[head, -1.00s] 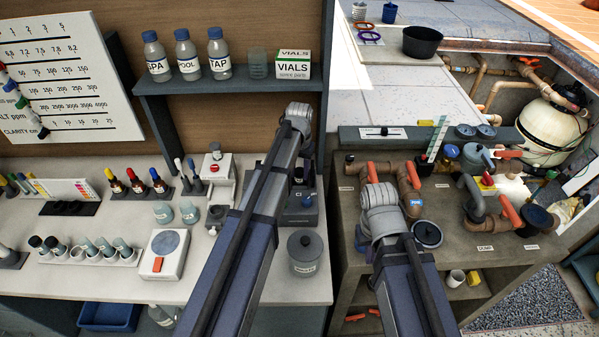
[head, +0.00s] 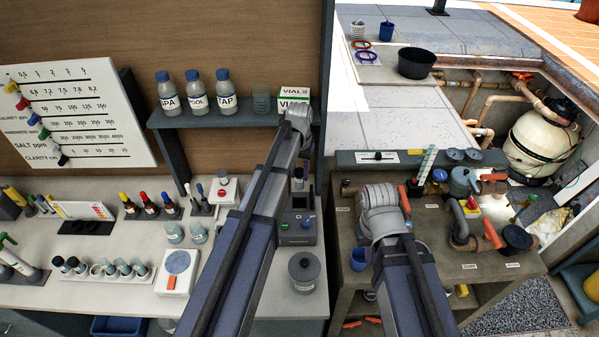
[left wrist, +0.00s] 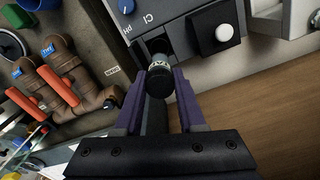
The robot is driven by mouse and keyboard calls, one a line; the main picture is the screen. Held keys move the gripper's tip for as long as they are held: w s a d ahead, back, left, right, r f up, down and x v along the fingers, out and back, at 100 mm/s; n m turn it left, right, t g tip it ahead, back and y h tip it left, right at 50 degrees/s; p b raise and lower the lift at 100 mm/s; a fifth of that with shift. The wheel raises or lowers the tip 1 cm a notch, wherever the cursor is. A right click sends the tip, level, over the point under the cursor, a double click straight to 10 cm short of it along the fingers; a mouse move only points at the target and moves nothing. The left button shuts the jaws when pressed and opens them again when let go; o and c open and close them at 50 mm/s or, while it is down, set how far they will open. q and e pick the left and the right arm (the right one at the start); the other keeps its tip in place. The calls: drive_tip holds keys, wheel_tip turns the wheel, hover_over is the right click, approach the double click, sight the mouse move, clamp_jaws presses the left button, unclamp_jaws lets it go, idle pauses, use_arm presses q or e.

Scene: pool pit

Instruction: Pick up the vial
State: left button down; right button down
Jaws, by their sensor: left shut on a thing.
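My left gripper (left wrist: 158,92) is shut on a small vial (left wrist: 158,70) with a dark cap and a pale label, held between purple fingers. In the left wrist view the vial is at a dark opening in the grey tester (left wrist: 190,65) marked Cl and pH; I cannot tell how far it sits inside. In the head view the tester (head: 297,232) is on the counter below my left wrist, with a vial (head: 298,180) upright at its back.
A rack of several vials (head: 110,275), a white scale (head: 177,272) and dropper bottles (head: 150,206) stand left of the tester. A shelf (head: 230,118) with bottles is above. Pipes and valves (head: 470,225) are at right.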

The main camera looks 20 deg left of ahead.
use_arm(q)
drive_tip(key=shift+r+p, duration=2.1)
drive_tip(key=shift+r, duration=0.6)
